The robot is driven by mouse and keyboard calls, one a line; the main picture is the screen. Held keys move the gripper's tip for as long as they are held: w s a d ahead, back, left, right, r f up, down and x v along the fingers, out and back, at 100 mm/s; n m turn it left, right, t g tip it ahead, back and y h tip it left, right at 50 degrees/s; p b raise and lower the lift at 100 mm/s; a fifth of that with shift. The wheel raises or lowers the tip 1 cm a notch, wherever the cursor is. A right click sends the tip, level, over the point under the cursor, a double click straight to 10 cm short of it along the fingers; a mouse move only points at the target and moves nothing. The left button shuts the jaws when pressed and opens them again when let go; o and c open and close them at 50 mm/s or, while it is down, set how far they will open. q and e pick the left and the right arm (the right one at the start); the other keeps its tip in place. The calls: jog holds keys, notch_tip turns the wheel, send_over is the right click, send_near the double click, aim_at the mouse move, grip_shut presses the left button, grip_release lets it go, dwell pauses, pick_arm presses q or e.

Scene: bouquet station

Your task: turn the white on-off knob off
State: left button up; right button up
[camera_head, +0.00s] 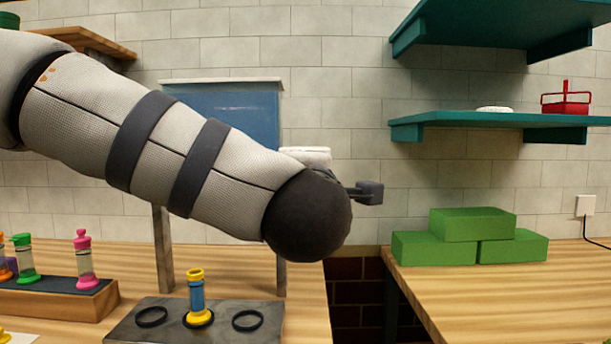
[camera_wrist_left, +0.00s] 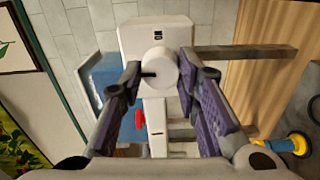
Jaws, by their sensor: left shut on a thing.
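The white knob (camera_wrist_left: 163,68) shows in the left wrist view as a round disc with a short dark mark on its left side. It sits on the front of a white housing (camera_wrist_left: 156,34). My left gripper (camera_wrist_left: 160,76) has its purple-padded fingers on either side of the knob and is shut on it. In the head view my left arm crosses from the left and hides the knob and the fingers. Only the white top of the housing (camera_head: 308,155) shows behind the arm. My right gripper is not in view.
A red lever (camera_wrist_left: 139,119) is below the knob. A grey base (camera_head: 125,325) holds a yellow-capped blue vial (camera_head: 197,293) beneath my arm. A rack (camera_head: 60,300) with colored vials stands left. Green blocks (camera_head: 472,225) sit on the right counter, beyond a gap.

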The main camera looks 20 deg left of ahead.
pick_arm(q)
jog(key=shift+f+n, duration=0.1)
jog(key=shift+n, duration=0.3)
jog(key=o, duration=1.2)
jog(key=v, duration=1.2)
